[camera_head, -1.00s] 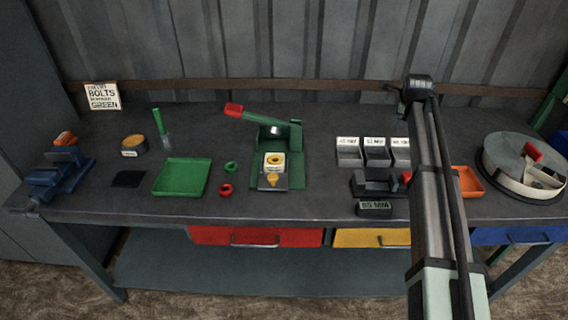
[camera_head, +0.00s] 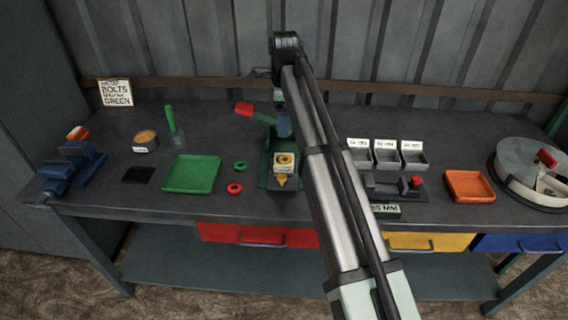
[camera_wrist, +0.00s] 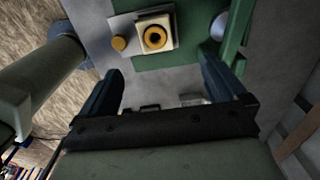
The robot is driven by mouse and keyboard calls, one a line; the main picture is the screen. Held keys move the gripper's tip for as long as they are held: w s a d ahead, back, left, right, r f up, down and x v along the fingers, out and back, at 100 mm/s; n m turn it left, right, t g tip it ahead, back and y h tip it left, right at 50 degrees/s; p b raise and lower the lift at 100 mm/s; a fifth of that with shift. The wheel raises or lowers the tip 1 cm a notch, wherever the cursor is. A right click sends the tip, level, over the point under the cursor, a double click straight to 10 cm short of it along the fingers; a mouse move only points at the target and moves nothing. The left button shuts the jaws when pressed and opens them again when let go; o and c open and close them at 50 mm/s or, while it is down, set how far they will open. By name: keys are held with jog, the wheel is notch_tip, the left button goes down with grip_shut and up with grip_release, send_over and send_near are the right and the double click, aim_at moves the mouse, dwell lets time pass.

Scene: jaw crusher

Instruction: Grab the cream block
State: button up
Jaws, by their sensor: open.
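The cream block (camera_head: 284,160) sits on the green jaw crusher (camera_head: 265,172) at the middle of the bench, with a dark-centred yellow ring on its face. The cream block also shows in the wrist view (camera_wrist: 154,35), at the top, beyond my fingers and between their lines. My gripper (camera_wrist: 158,75) is open and empty, its two dark blue fingers apart and not touching the block. In the head view my arm hides part of the crusher, and the fingers are largely hidden behind it.
The crusher's red-tipped lever (camera_head: 244,109) stands up at the back left of the block. A green tray (camera_head: 192,174), a green ring (camera_head: 240,167) and a red ring (camera_head: 235,188) lie to the left. Grey bins (camera_head: 387,157) and an orange tray (camera_head: 469,186) stand to the right.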

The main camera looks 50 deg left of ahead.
send_over(284, 158)
jog(key=f, duration=0.8)
jog(key=shift+w+a+f, duration=0.15)
jog(key=shift+a+f, duration=0.05)
jog(key=shift+d+f, duration=0.15)
jog(key=shift+f, duration=0.55)
jog(key=shift+s+d+f, duration=0.1)
jog(key=shift+s+f, duration=0.05)
jog(key=shift+f, duration=0.85)
jog(key=shift+s+f, duration=0.1)
jog(key=shift+f, duration=0.85)
jog(key=shift+c, duration=0.3)
